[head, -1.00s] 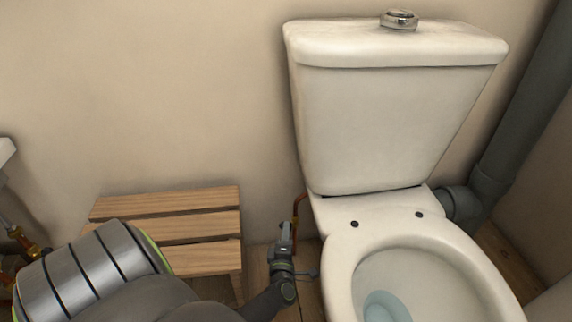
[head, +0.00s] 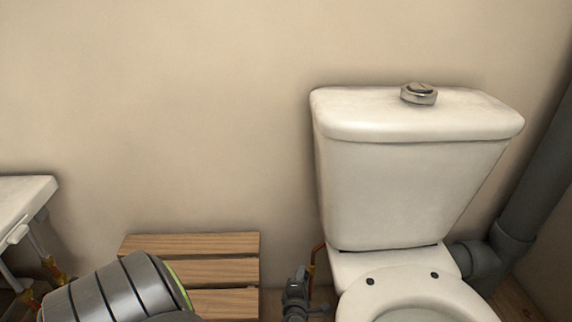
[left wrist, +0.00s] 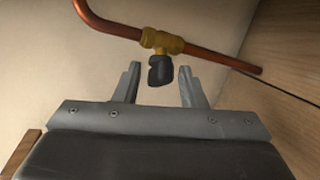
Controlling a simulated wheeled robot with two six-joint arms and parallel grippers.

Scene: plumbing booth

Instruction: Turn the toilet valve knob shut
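The toilet valve has a dark knob (left wrist: 160,71) on a brass body (left wrist: 162,42), set on a copper pipe (left wrist: 215,57) in the left wrist view. My left gripper (left wrist: 158,72) is open, its two fingers apart on either side of the knob's lower end. I cannot tell how deep the knob sits between the fingertips, and no contact is visible. In the head view my left gripper (head: 297,284) is low, left of the white toilet (head: 410,190), near the copper pipe (head: 315,256). The knob is hidden there. My right gripper is out of view.
A slatted wooden stool (head: 200,270) stands left of my left gripper. A white basin (head: 22,208) is at the far left. A thick grey pipe (head: 525,205) runs along the right corner. The wall above the stool is bare.

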